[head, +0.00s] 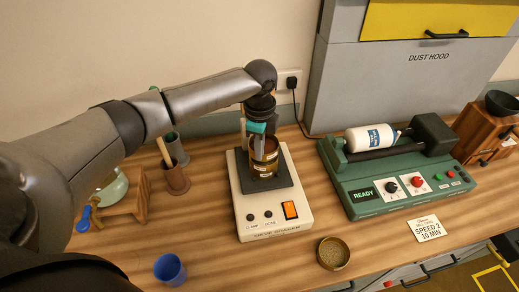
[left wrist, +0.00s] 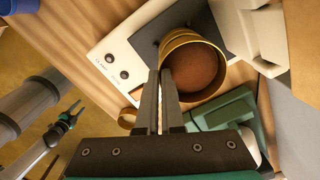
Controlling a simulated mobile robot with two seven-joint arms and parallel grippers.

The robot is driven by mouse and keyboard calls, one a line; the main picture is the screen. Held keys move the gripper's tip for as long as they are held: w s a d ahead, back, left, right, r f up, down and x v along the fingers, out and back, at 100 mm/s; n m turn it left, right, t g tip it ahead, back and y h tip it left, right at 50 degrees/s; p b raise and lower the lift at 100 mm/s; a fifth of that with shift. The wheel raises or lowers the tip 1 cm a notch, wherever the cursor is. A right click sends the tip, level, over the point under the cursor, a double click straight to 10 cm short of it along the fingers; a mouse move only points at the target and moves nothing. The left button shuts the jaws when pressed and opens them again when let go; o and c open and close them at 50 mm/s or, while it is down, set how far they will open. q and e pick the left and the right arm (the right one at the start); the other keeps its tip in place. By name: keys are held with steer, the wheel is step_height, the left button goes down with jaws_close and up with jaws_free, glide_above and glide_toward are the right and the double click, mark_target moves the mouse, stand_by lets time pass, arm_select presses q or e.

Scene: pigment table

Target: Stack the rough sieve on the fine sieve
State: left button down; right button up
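A brass sieve (head: 265,157) with pale labels stands upright on the dark plate of the white shaker (head: 246,212). Its open top and reddish-brown inside show in the left wrist view (left wrist: 196,72). Its side shows more than one band, but I cannot tell whether it is one sieve or two stacked, or which is rough or fine. My left gripper (head: 259,140) is above it, fingers pointing down. In the left wrist view its fingers (left wrist: 160,78) are close together with the sieve's near wall between them. A shallow round brass piece (head: 333,253) lies on the table.
A green mill (head: 400,188) with a white jar (head: 370,138) stands right of the shaker, with a "SPEED 2 10 MIN" card (head: 427,228) in front. A blue cup (head: 170,269), a brown holder (head: 175,178) and a wooden stand (head: 125,205) are at left. The table front-centre is mostly clear.

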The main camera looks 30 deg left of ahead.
arm_select(q)
steer(key=shift+f, duration=0.45)
stand_by(0.3)
steer(key=shift+r, duration=0.1)
steer(key=shift+p, duration=0.3)
stand_by(0.8)
steer(key=shift+p, duration=0.5)
steer(key=shift+f+b, duration=0.35)
steer(key=shift+f, duration=0.35)
steer(key=c, duration=1.3)
jaws_free()
steer(key=shift+c, duration=0.2)
